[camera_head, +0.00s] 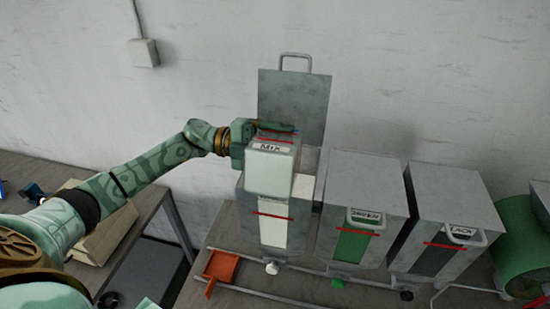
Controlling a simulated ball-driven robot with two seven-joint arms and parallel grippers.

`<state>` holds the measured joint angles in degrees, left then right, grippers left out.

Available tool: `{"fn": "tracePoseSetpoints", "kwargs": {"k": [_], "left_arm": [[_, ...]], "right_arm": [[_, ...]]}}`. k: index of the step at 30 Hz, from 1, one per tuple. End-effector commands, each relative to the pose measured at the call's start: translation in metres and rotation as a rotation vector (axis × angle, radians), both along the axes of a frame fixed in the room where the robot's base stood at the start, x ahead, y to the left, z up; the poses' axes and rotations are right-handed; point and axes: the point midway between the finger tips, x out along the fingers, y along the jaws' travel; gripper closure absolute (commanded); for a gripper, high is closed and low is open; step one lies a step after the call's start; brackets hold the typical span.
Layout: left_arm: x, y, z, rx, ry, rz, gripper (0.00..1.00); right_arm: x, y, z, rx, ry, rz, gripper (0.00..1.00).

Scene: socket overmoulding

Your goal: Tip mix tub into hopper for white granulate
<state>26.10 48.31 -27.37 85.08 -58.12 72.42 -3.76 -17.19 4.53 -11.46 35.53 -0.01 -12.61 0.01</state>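The mix tub (269,175) is a grey box with a "MIX" label, a red line near its top and a pale front. It is above the front part of the white-granulate hopper (246,210), which has a white window and a red line. Whether the tub touches the hopper is hard to tell. The hopper's grey lid (296,100) stands raised at the back. My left gripper (279,128) is at the tub's top rear edge and appears shut on it; its fingertips are partly hidden. The tub's inside is not visible. My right gripper is not in view.
To the right stand a hopper with a green window (352,246) and one with a dark window (432,262), both lidded. A green drum (520,250) is at the far right. An orange scoop (221,267) lies on the bench at front left.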

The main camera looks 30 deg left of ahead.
Motion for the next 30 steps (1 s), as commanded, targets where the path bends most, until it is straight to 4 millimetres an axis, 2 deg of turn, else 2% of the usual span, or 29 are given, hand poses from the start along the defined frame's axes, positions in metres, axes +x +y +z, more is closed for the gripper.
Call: {"fn": "tracePoseSetpoints", "kwargs": {"k": [5,12,15,26,30], "left_arm": [[0.000,0.000,0.000,0.001,-0.005,0.000,0.74],[-0.009,-0.001,-0.010,0.050,-0.189,-0.005,0.74],[-0.012,-0.001,-0.008,0.065,-0.249,-0.007,0.74],[-0.014,-0.001,-0.004,0.072,-0.282,-0.007,0.74],[-0.017,-0.002,-0.013,0.097,-0.375,-0.007,0.74]], "right_arm": [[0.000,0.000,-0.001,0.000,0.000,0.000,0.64],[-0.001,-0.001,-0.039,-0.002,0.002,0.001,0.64],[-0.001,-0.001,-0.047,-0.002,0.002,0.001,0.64],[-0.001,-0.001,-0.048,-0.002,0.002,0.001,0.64],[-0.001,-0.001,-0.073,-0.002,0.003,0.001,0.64]]}}
